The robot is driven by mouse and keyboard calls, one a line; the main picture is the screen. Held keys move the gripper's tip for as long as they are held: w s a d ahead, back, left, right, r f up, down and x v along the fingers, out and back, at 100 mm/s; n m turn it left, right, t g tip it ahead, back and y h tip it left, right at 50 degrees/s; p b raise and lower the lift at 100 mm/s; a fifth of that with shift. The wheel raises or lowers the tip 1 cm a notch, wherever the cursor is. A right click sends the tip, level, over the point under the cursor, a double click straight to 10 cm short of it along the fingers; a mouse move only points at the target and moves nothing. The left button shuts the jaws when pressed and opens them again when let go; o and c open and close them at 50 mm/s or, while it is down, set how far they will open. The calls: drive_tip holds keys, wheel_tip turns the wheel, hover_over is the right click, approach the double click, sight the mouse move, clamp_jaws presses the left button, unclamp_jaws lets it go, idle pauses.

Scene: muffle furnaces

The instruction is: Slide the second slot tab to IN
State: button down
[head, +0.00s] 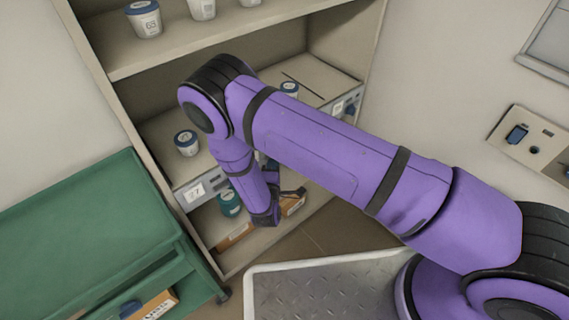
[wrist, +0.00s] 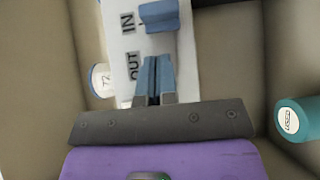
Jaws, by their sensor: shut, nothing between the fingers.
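In the wrist view a white label plate (wrist: 122,45) carries the words IN and OUT. A blue slot tab (wrist: 159,16) sits beside the word IN on this plate. I cannot tell from the view which slot in the row it is. My gripper (wrist: 154,62) is shut and empty, its blue-grey fingertips beside the word OUT and apart from the tab in the picture. Whether the fingers touch the plate is unclear. In the head view my arm reaches into the shelf unit, covers the middle of the shelf front, and hides the tab.
White jars with blue lids stand on the shelves, one (head: 187,143) left of my arm. A teal jar (head: 229,203) is on the lower shelf; a teal jar (wrist: 292,120) also shows at right in the wrist view. A green cabinet (head: 90,235) stands at left.

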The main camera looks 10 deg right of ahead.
drive_tip(key=s+a, duration=0.2)
drive_tip(key=s, duration=0.7)
drive_tip(key=shift+s, duration=0.4)
drive_tip(key=w+d+r+m+g+h, duration=0.1)
drive_tip(key=d+r+m+g+h, duration=0.3)
drive_tip(key=d+r, duration=0.5)
drive_tip(key=w+d+r+m+g+h, duration=0.25)
drive_tip(key=d+r+m+g, duration=0.2)
drive_tip(key=r, duration=0.75)
drive_tip(key=w+d+r+m+g+h, duration=0.1)
drive_tip(key=d+r+m+g+h, duration=0.35)
drive_tip(key=r, duration=0.65)
drive_tip(key=s+d+r+m+g+y, duration=0.2)
drive_tip(key=s+d+r+g+y, duration=0.4)
drive_tip(key=s+d+r, duration=0.5)
drive_tip(key=s+r+t+y, duration=0.6)
drive_tip(key=s+r+y, duration=0.2)
drive_tip(key=s+r, duration=0.2)
drive_tip(key=shift+s+d+m+t, duration=0.15)
drive_tip(key=shift+s+m+t, duration=0.15)
drive_tip(key=shift+s, duration=0.85)
